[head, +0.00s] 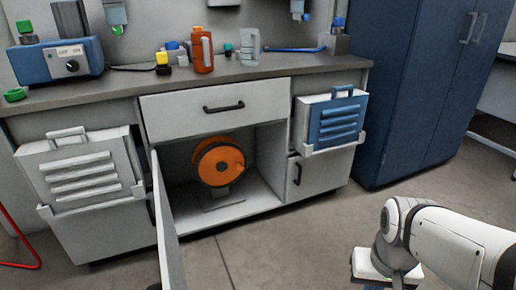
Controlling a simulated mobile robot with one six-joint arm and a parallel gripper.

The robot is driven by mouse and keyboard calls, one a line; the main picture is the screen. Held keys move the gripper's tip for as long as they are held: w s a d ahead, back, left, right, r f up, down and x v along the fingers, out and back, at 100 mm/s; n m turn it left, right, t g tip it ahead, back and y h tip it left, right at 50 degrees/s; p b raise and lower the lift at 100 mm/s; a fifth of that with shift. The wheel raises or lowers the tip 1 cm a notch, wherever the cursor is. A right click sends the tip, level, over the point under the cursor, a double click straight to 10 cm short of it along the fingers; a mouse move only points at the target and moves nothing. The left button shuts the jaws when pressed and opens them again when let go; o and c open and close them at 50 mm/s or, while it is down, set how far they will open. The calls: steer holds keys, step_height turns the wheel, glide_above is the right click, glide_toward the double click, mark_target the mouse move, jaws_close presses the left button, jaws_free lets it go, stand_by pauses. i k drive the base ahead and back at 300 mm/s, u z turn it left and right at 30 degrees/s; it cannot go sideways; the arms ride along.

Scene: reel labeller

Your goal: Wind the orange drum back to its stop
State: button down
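The orange drum (220,166) stands on a grey stand inside the open compartment under the drawer of the workbench. It has a dark hub and its round face is turned toward me. A crank or stop mark on it is too small to tell. The compartment's door (168,222) is swung open toward me, at the left of the opening. My arm shows at the lower right, well apart from the drum. My gripper is not clearly visible in the head view, so its state cannot be seen.
A closed drawer (217,110) is above the compartment. White (82,174) and blue (336,121) slatted cases hang on either side. The bench top (120,84) holds a blue switch box (57,62) and an orange bottle (202,50). A blue cabinet (425,85) stands right. Floor (290,240) before the bench is clear.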

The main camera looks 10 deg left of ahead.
mark_target(218, 162)
steer(key=i, duration=1)
steer(key=u, duration=0.05)
